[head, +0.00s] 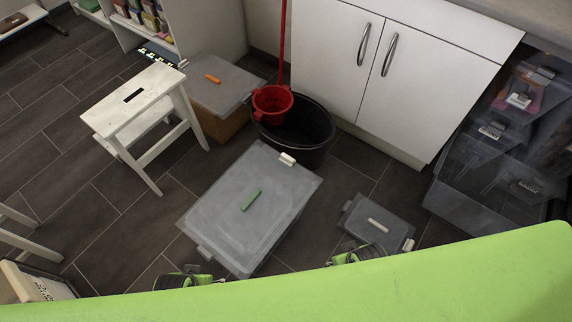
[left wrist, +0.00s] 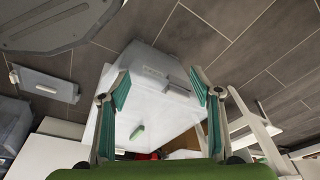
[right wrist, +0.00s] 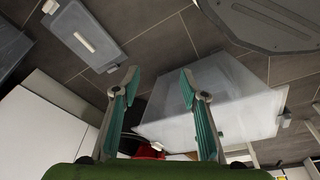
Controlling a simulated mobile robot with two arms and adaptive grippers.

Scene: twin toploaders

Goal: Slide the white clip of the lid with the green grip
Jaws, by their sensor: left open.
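The large grey lid (head: 225,215) with the green grip (head: 251,200) lies on a translucent tub on the floor. Its white clip (head: 287,159) is at the far right edge. A grey clip (head: 205,253) is at the near left edge. The green grip also shows in the left wrist view (left wrist: 137,131); I cannot make out the white clip there. My left gripper (left wrist: 160,73) is open and empty, above the tub's near side. My right gripper (right wrist: 160,72) is open and empty, its fingers apart, with the tub beyond. In the head view my grippers are mostly hidden behind my green body.
A smaller lid with a white grip (head: 378,226) and its own white clip (head: 409,245) lies to the right. A black bucket (head: 305,140) with a red pail (head: 272,102) stands close behind the white clip. A white stool (head: 135,100), an orange-gripped box (head: 212,78) and a white cabinet (head: 400,75) stand around.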

